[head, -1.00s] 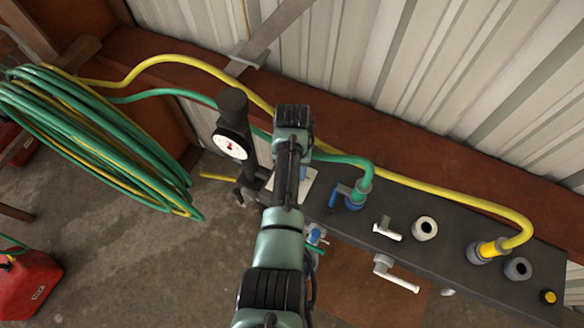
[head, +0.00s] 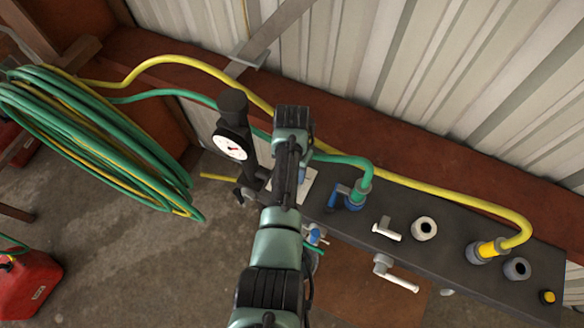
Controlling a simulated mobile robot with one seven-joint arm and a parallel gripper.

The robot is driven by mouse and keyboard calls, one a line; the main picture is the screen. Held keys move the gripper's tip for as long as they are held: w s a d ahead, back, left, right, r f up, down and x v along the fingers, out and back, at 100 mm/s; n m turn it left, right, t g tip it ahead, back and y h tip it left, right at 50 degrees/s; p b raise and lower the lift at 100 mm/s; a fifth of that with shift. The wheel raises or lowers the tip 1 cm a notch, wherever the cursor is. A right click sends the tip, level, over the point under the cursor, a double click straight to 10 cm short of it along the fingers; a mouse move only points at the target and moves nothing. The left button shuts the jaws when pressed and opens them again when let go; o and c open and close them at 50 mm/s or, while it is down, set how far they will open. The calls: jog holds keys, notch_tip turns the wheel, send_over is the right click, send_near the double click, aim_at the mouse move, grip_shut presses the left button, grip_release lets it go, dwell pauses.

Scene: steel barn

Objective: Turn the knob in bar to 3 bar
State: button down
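A dark pressure regulator (head: 232,108) stands upright at the left end of the dark panel. Its round white gauge (head: 231,146) with a red needle faces me, but the scale is too small to read. The cylindrical top of the regulator looks like the knob. My arm reaches up the middle of the view, just right of the gauge. Its end hides part of the panel, and my gripper's fingers cannot be made out, so I cannot tell whether they touch anything.
The dark panel (head: 455,272) carries a blue valve (head: 338,196), a green hose fitting, white-handled valves (head: 386,229) and a yellow hose fitting (head: 486,250). Coiled hoses (head: 90,135) hang at left. A red can (head: 28,285) stands on the floor. A corrugated wall is behind.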

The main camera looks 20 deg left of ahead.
jog(key=shift+c, duration=1.7)
grip_release()
notch_tip(320, 180, up, 13)
jog(key=b, duration=0.1)
jog(key=shift+b, duration=0.35)
